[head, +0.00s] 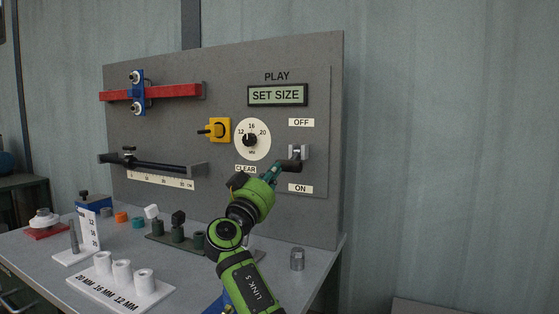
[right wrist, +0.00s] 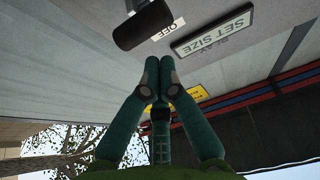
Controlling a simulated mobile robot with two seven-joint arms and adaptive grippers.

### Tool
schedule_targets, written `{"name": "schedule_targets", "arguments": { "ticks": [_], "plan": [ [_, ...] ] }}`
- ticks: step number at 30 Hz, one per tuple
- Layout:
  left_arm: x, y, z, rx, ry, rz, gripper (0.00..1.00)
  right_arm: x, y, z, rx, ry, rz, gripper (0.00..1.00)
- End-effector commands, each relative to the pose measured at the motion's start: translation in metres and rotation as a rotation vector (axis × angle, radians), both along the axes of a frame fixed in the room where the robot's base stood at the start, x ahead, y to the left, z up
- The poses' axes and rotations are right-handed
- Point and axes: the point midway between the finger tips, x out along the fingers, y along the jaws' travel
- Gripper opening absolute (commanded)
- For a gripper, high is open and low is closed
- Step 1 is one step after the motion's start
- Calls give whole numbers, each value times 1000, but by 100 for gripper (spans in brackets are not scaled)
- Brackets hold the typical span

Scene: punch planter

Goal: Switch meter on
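The meter panel (head: 322,130) is upright grey, with a screen (head: 278,95) reading "SET SIZE"; the screen also shows in the right wrist view (right wrist: 213,30). Its switch has a metal bracket (head: 305,152) between an OFF label (head: 301,122) above and an ON label (head: 300,188) below. A black lever handle (head: 291,164) sticks out from it and shows large in the right wrist view (right wrist: 143,25). My right gripper (right wrist: 158,68) has its fingertips together, nothing visible between them, close to the handle; contact is unclear. My left gripper is out of view.
A dial (head: 252,139) and yellow block (head: 215,130) sit left of the switch. A red bar fixture (head: 170,91) and black slide (head: 165,167) are farther left. White cylinders (head: 122,273) and a small metal cylinder (head: 297,259) stand on the bench below.

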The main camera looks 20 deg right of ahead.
Motion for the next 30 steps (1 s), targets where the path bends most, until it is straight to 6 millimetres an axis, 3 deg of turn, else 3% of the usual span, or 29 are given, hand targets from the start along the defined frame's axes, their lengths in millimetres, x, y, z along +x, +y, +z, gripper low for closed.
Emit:
{"name": "schedule_targets", "arguments": {
  "ticks": [7, 23, 26, 30],
  "plan": [
    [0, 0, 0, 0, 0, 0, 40, -20, 22, -13, 1, 0, 1, 0],
    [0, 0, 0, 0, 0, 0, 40, -23, 25, -14, 1, 0, -1, 0],
    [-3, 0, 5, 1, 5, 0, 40, -23, 25, -8, 2, 0, -1, 0],
    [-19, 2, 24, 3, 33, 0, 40, -23, 25, 24, 1, -1, -1, 0]
  ]
}}
